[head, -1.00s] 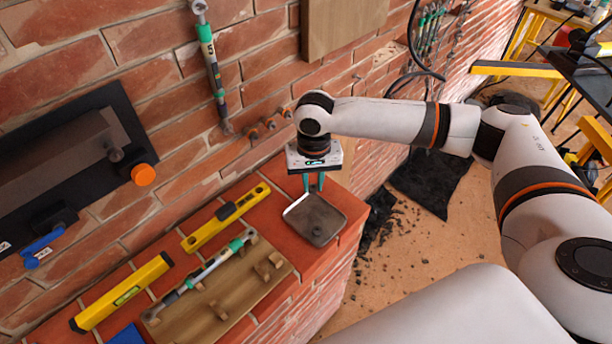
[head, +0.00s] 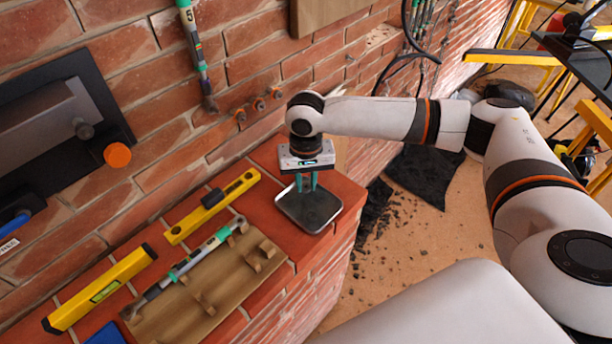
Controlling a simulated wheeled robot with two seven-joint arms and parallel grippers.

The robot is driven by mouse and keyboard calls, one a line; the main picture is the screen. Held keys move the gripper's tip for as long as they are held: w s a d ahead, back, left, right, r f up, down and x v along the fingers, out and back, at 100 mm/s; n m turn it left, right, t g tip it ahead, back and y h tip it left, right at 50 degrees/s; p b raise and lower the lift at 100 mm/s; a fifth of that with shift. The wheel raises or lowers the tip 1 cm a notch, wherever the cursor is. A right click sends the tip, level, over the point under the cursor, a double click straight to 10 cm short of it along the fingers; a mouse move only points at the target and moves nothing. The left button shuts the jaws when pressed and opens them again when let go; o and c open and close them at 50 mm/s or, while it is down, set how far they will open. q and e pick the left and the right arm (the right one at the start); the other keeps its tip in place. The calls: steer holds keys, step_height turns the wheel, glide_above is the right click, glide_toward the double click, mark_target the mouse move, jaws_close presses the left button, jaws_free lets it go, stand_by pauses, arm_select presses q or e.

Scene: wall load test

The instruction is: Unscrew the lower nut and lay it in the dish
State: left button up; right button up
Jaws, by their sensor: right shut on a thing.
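My right gripper (head: 307,186) points down over the metal dish (head: 301,221), its green fingertips at the dish's far part. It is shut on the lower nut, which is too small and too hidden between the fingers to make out. I cannot tell whether the fingertips touch the dish. The dish is a shallow grey tray with a pale rim, on the brick ledge near its right end. My left gripper is not in view.
On the brick ledge (head: 262,205) lie two yellow levels (head: 213,207) (head: 100,289) and a wooden rack (head: 222,279) with a green-and-grey tool (head: 196,260). Another such tool (head: 194,46) hangs on the wall. Short pegs (head: 258,104) stick out of the wall behind my gripper.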

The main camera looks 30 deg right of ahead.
steer(key=shift+f, duration=0.1)
steer(key=o, duration=0.9)
steer(key=shift+o, duration=0.7)
steer(key=shift+w+d+r+p, duration=0.1)
steer(key=shift+w+r+p, duration=0.05)
steer(key=shift+r+p, duration=0.8)
steer(key=shift+s+d+r+p, duration=0.2)
steer(key=shift+r+p, duration=0.45)
steer(key=shift+p, duration=0.45)
steer(key=shift+a+r+p, duration=0.25)
steer(key=shift+r+p, duration=0.45)
steer(key=shift+p, duration=0.3)
step_height(320, 180, up, 2)
steer(key=p, duration=0.3)
steer(key=shift+r, duration=0.2)
